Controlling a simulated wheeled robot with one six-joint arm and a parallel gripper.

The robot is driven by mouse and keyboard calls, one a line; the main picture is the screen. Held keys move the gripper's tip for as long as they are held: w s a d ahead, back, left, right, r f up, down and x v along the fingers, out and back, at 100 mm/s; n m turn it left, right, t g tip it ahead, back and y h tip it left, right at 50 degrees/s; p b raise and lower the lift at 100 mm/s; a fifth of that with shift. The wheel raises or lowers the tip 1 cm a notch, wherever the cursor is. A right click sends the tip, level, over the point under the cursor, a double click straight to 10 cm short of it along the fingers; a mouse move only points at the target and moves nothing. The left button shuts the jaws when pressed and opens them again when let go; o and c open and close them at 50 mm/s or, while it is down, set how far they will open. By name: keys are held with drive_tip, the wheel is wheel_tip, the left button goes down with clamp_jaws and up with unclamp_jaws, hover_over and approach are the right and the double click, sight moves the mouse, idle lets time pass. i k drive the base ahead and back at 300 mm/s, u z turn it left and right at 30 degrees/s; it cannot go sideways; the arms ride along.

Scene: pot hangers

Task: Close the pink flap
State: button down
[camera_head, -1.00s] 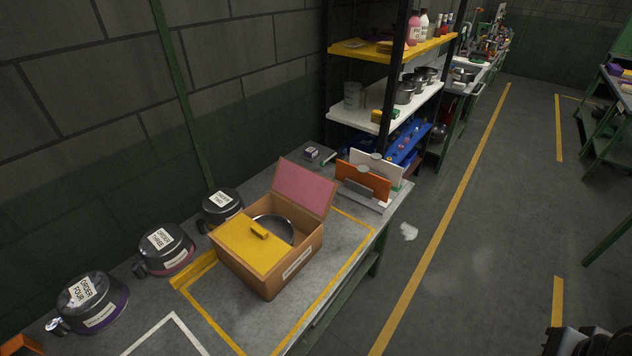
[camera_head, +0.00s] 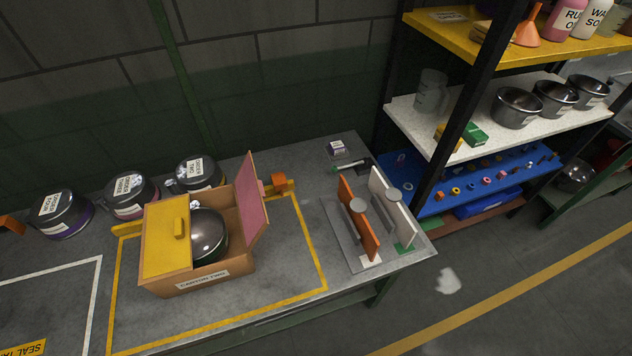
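The pink flap (camera_head: 251,211) stands raised at the right side of an open cardboard box (camera_head: 203,280) on the workbench. The box carries a label reading roughly "CARTON TWO". Its yellow flap (camera_head: 166,238), with a small yellow handle, lies closed over the left part of the box. A dark, shiny round pot (camera_head: 208,236) sits inside, showing through the open right part. My gripper is not in view.
Several labelled pots (camera_head: 133,194) stand along the wall behind the box. An orange panel and a white panel stand upright in a grey rack (camera_head: 347,238) to the right. A shelf unit (camera_head: 480,120) rises beyond the bench's right end. Bare bench lies between box and rack.

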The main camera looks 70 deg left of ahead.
sight(250, 195)
drive_tip(key=i, duration=1.1)
drive_tip(key=u, duration=4.05)
